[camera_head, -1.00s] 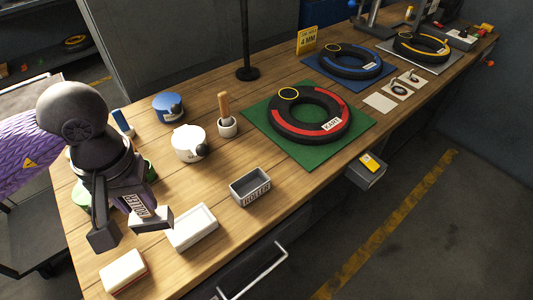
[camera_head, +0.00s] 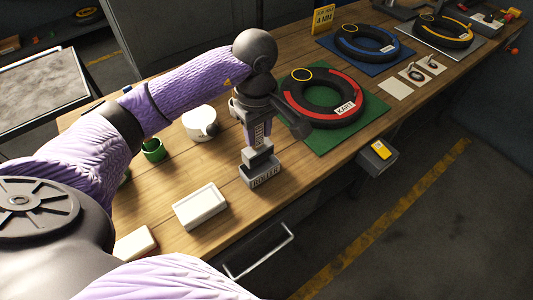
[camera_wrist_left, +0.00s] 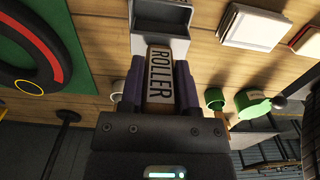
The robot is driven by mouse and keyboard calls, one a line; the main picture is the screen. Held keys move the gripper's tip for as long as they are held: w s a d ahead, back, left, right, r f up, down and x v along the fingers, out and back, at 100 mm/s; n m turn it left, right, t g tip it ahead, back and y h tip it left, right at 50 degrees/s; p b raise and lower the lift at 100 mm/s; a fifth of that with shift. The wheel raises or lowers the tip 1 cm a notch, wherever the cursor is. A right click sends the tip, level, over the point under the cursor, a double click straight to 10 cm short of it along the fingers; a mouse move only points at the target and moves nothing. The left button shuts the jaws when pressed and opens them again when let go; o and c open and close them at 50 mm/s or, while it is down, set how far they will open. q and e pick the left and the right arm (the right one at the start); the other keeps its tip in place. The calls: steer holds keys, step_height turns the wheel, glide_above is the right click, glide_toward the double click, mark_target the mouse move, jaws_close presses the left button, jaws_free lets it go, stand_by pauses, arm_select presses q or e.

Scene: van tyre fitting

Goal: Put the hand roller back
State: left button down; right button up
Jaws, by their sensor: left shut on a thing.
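My left gripper (camera_head: 257,155) is shut on the hand roller (camera_head: 259,134), whose labelled handle points up between the fingers. In the left wrist view the ROLLER label on the hand roller (camera_wrist_left: 160,75) shows between the dark fingers. The small grey box marked ROLLER (camera_head: 264,180) stands on the bench directly below the gripper. It also shows in the left wrist view (camera_wrist_left: 160,17), at the far end of the roller. The roller's lower end is hidden, so I cannot tell whether it is inside the box. My right gripper is out of view.
A white pot (camera_head: 201,122) and a green cup (camera_head: 153,151) stand behind. A red-marked tyre (camera_head: 323,100) lies on a green mat (camera_head: 343,141) to the right.

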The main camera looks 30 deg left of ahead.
mark_target(259, 148)
arm_select(q)
step_height(259, 148, down, 5)
steer(key=shift+f+b, duration=0.1)
steer(key=shift+b, duration=0.35)
steer(key=shift+c, duration=1.6)
jaws_free()
step_height(259, 148, up, 11)
steer(key=shift+r+p, duration=0.2)
steer(key=shift+p, duration=0.95)
steer(key=shift+r, duration=0.45)
